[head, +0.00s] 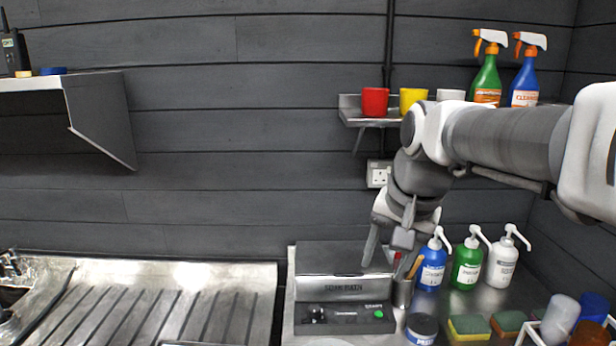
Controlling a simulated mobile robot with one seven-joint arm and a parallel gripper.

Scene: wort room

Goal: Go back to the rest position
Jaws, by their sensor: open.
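My gripper (386,254) points down at the end of my arm, which reaches in from the right. Its two fingers are apart with nothing visible between them. It appears in front of the right part of the grey box-shaped device (343,258), near a metal cup (403,292) holding brushes or tools. I cannot tell its exact height above them.
Blue (430,266), green (467,264) and white (501,262) pump bottles stand right of the cup. Sponges (468,328) and a dark-lidded jar (421,328) lie in front. A wall shelf (352,113) holds cups and spray bottles. A ribbed metal drainboard (150,300) is clear at left.

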